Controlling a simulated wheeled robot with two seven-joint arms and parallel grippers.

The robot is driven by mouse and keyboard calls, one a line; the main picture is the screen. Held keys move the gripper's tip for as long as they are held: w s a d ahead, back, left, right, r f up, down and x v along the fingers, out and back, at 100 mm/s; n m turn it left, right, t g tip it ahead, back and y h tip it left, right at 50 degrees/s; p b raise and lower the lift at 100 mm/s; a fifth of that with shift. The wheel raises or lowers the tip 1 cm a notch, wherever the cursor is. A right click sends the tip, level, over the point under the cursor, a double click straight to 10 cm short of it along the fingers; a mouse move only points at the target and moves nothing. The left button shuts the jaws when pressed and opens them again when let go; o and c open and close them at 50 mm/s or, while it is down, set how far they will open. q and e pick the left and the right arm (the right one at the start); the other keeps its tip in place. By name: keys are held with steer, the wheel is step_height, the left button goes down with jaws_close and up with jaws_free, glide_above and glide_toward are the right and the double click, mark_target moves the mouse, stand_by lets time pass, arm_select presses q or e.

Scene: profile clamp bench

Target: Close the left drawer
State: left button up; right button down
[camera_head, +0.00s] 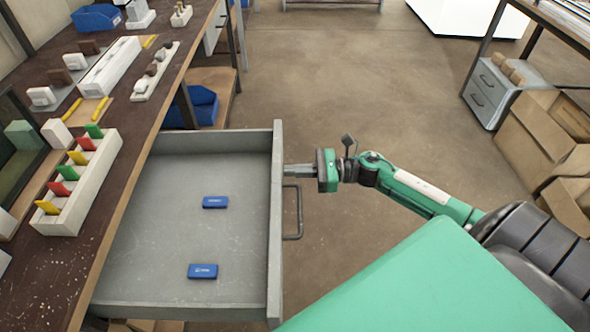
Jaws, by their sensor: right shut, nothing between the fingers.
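A grey drawer (180,245) is pulled out from under the workbench at the left of the head view. Two small blue items, one farther (215,202) and one nearer (203,271), lie inside it. Its front panel faces right and carries a dark bar handle (299,212). My right gripper (286,171) is shut and empty at the outer face of the front panel, beyond the handle. Its tips are at or very close to the panel; I cannot tell whether they touch. My left gripper is not in view.
The workbench (75,285) holds a white rack (85,190) with coloured pieces and several fixtures. A blue bin (197,107) sits on a lower shelf. At the right are a grey drawer cabinet (490,92) and cardboard boxes (535,140). The floor between is clear.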

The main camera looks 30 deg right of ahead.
mark_target(170, 182)
steer(key=b+x, duration=0.2)
steer(key=x, duration=0.8)
steer(key=shift+a, duration=0.15)
steer(key=b+x, duration=0.2)
steer(key=x, duration=1.9)
steer(key=shift+a, duration=0.35)
steer(key=shift+w+a, duration=0.3)
steer(key=shift+a, duration=0.15)
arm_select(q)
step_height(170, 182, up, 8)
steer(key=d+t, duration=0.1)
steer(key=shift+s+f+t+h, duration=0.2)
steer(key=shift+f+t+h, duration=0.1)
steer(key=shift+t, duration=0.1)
arm_select(e)
steer(key=shift+r, duration=0.25)
steer(key=shift+r, duration=0.1)
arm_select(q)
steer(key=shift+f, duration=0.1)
arm_select(e)
steer(key=shift+d, duration=0.1)
